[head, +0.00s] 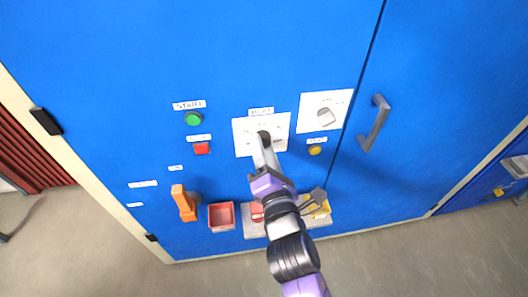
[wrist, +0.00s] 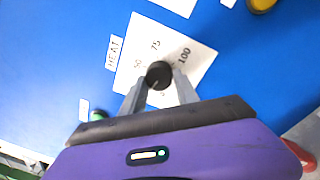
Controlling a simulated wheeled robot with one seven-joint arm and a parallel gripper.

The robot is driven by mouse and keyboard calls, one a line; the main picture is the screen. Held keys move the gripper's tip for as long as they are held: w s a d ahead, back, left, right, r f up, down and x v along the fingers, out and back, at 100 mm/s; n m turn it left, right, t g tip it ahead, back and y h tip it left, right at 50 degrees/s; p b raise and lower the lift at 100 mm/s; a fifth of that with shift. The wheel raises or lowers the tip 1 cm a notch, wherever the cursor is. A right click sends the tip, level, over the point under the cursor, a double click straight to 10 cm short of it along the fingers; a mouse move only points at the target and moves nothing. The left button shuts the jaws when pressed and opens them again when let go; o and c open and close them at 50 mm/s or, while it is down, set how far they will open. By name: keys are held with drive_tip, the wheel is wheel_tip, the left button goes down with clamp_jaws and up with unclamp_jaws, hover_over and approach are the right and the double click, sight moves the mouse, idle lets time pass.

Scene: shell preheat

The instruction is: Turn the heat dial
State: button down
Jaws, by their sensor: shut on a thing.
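The heat dial is a dark round knob (wrist: 159,75) on a white plate (wrist: 187,42) marked 50, 75 and 100, with a HEAT label (wrist: 115,53) beside it. In the head view the plate (head: 241,137) is on the blue cabinet front, under its label (head: 261,112). My gripper (wrist: 160,82) has its two grey fingers on either side of the knob, shut on it. The pointer's setting cannot be read.
A green START button (head: 193,118) and red button (head: 202,148) are left of the plate. A white-plated knob (head: 326,116), yellow button (head: 315,150) and door handle (head: 375,123) are right. An orange lever (head: 183,203) and red bin (head: 222,217) are lower left.

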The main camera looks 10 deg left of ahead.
drive_tip(key=m+b, duration=0.4)
drive_tip(key=m, duration=0.6)
drive_tip(key=m+h+b, duration=0.1)
drive_tip(key=m+b, duration=0.3)
drive_tip(key=m, duration=0.7)
drive_tip(key=m+h+b, duration=0.1)
drive_tip(key=m+b, duration=0.4)
drive_tip(key=m, duration=0.5)
drive_tip(key=shift+r, duration=0.3)
drive_tip(key=m+b, duration=0.1)
drive_tip(key=m, duration=0.3)
drive_tip(key=shift+d+m, duration=0.1)
drive_tip(key=shift+m, duration=0.3)
drive_tip(key=m+g, duration=0.1)
drive_tip(key=m, duration=0.3)
drive_tip(key=shift+d+b, duration=0.1)
drive_tip(key=shift+b, duration=0.25)
drive_tip(key=shift+m, duration=0.4)
